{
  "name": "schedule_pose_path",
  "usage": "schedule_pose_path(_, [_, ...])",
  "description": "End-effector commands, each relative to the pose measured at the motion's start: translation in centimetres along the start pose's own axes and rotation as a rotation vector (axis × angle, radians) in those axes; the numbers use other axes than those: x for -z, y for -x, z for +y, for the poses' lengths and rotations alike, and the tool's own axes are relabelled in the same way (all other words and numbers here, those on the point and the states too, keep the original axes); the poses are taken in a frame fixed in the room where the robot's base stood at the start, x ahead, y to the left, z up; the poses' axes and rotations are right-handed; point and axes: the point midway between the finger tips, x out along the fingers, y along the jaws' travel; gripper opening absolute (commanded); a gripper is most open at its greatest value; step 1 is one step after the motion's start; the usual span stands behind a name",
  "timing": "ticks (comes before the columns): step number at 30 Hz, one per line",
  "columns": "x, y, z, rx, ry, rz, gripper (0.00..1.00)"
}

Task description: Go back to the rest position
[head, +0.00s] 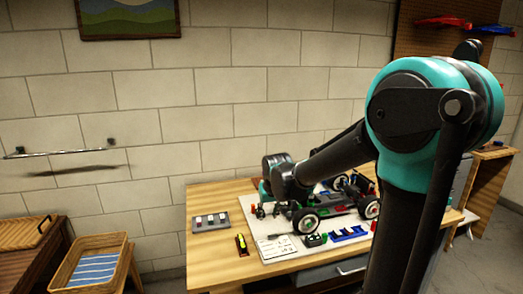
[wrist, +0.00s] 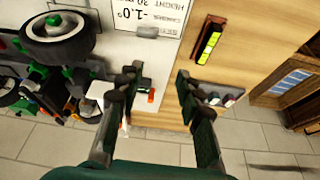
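My gripper (wrist: 157,76) shows in the wrist view with its two fingers spread apart and nothing between them. It is above the wooden workbench (wrist: 252,28), near the edge of the white sheet. In the head view my own arm reaches over the workbench (head: 225,262) and its wrist hides the gripper. The RC racecar (head: 335,207) stands on the bench to the right of my wrist. In the wrist view one racecar wheel (wrist: 58,38) is at the upper left, apart from the fingers.
A grey tray (head: 211,222) and a yellow-black level (head: 241,244) lie on the left of the bench. A blue rack (head: 348,234) lies in front of the car. A wicker basket (head: 62,277) stands at lower left. The block wall is behind the bench.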

Motion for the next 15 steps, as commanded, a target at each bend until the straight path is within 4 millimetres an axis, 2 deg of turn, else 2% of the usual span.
schedule_pose_path(8, [-6.0, 0.9, 4.5, -0.024, -0.058, -0.005, 0.36])
schedule_pose_path(11, [-9.4, 1.3, 6.5, -0.035, -0.090, -0.008, 0.36])
schedule_pose_path(15, [-16.0, 1.6, 9.2, -0.056, -0.146, -0.013, 0.36])
